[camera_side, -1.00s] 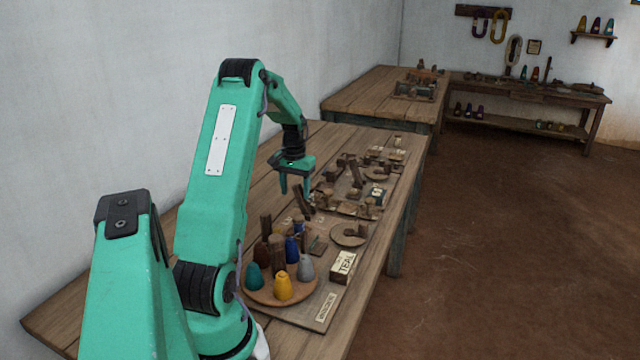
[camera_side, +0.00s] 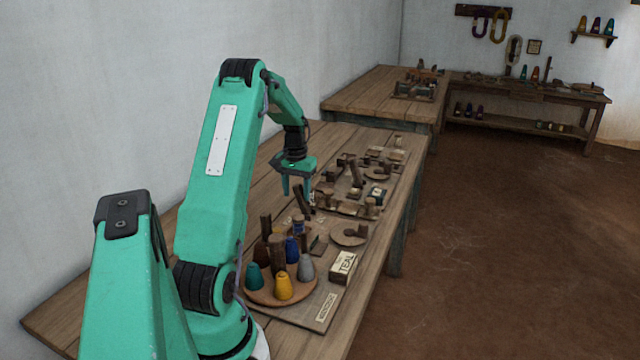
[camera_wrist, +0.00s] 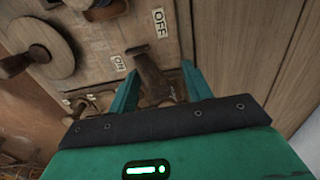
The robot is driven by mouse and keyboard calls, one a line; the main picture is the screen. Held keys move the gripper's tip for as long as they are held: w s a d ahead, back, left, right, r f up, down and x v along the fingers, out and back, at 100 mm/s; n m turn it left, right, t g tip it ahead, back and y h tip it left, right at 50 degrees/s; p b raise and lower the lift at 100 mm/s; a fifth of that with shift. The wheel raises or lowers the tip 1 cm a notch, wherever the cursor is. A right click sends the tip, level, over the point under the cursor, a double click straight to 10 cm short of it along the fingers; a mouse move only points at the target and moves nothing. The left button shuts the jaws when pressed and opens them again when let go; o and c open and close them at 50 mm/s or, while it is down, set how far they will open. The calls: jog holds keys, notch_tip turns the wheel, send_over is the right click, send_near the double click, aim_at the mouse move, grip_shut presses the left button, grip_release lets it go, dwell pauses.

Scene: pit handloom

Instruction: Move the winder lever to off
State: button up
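The winder lever (camera_wrist: 149,76) is a dark wooden bar. In the wrist view it stands between my gripper's two teal fingers, with a visible gap to the right finger. An ON label (camera_wrist: 118,62) is to its left and an OFF label (camera_wrist: 160,22) is above its upper end. My gripper (camera_side: 298,190) is open over the board, beside the leaning lever (camera_side: 301,203) in the side view. The lever's foot is partly hidden by my gripper. I cannot tell whether the left finger touches it.
A round tray (camera_side: 254,296) with several coloured cones stands nearer the camera, beside a TEAL block (camera_side: 342,266). A wooden disc (camera_side: 349,234) lies right of the lever; a round wooden wheel (camera_wrist: 42,45) shows in the wrist view. More wooden fittings crowd the board beyond. The table's left side is clear.

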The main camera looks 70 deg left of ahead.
jog(key=shift+w+r, duration=0.1)
jog(key=shift+r, duration=3.15)
jog(key=shift+w+d+r, duration=0.1)
jog(key=shift+d+r, duration=0.05)
jog(key=w+d+r+m+t, duration=0.1)
jog(key=d+r, duration=0.3)
jog(key=d, duration=0.4)
jog(key=w+d+r+m+y, duration=0.1)
jog(key=d+r+m, duration=0.15)
jog(key=d, duration=0.45)
jog(key=w+d+r+m+t, duration=0.1)
jog(key=w+d+r, duration=0.1)
jog(key=d+r, duration=0.45)
jog(key=s+d+f+m+t, duration=0.1)
jog(key=s+d, duration=0.4)
jog(key=d, duration=0.5)
jog(key=s+d+f+m+t+h, duration=0.1)
jog(key=s+d+m+t, duration=0.1)
jog(key=s+d, duration=0.4)
jog(key=d+m, duration=0.1)
jog(key=d, duration=0.3)
jog(key=shift+s+t, duration=0.2)
jog(key=shift+t, duration=0.1)
